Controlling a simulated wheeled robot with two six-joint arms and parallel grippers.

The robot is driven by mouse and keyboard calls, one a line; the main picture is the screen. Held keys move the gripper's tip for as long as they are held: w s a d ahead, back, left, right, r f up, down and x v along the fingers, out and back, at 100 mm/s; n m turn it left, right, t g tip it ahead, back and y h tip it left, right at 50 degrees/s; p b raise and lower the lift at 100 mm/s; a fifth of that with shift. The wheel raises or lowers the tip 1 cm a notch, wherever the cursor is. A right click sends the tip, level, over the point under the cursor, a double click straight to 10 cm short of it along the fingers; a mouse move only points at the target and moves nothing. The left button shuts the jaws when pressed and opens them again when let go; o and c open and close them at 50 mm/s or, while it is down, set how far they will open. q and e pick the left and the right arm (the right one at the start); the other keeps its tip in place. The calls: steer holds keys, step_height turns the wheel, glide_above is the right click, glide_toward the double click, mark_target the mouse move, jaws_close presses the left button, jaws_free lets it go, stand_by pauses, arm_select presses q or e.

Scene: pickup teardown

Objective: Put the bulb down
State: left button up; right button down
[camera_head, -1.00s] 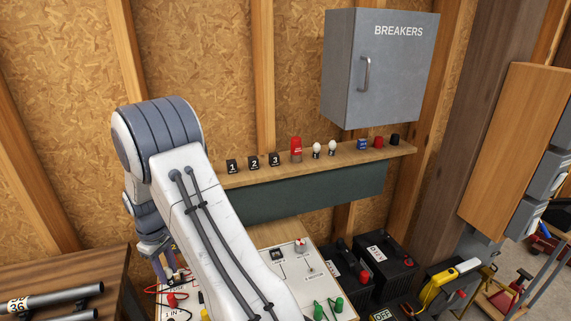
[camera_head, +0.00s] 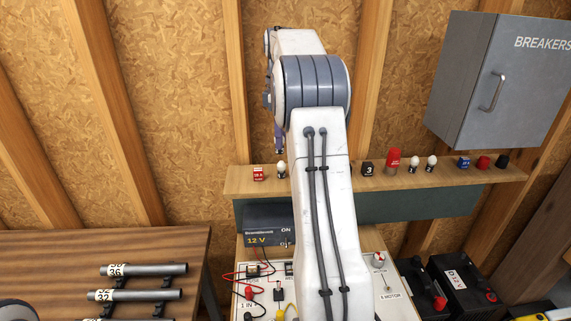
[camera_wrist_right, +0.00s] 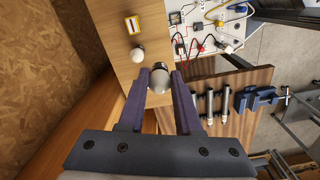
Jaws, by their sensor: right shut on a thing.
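My right gripper (camera_wrist_right: 159,82) is shut on a pale, rounded bulb (camera_wrist_right: 158,78) in the right wrist view. The held bulb appears over the shelf's front edge; its height above the shelf is hard to judge. Part of the right gripper (camera_head: 278,140) shows in the head view beside my arm, above the shelf. A white bulb stands on the shelf (camera_head: 240,181) just below it (camera_head: 281,168); a standing bulb (camera_wrist_right: 137,54) also shows beside the held one in the wrist view. Two more bulbs (camera_head: 413,164) (camera_head: 431,164) stand farther right. My left gripper is out of view.
Block 3 (camera_head: 367,169), a red beacon (camera_head: 393,158) and small coloured parts stand to the right. My arm hides the shelf's middle. The grey breaker box (camera_head: 498,80) hangs above right. A test board (camera_head: 262,300) lies below.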

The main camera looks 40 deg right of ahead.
steer(key=w+a+f+p, duration=0.1)
steer(key=w+a+f, duration=0.1)
steer(key=w+a+f+p, duration=0.2)
steer(key=w+a, duration=0.1)
steer(key=w+a+f+p, duration=0.1)
steer(key=w+a+f, duration=0.1)
steer(key=w+f, duration=0.1)
steer(key=shift+w+a, duration=0.1)
steer(key=shift+a, duration=0.3)
step_height(320, 180, down, 4)
steer(key=p, duration=0.2)
steer(key=shift+r+p, duration=0.15)
steer(key=shift+p, duration=0.15)
steer(key=shift+f, duration=0.25)
steer(key=c, duration=0.6)
jaws_free()
steer(key=shift+f, duration=0.1)
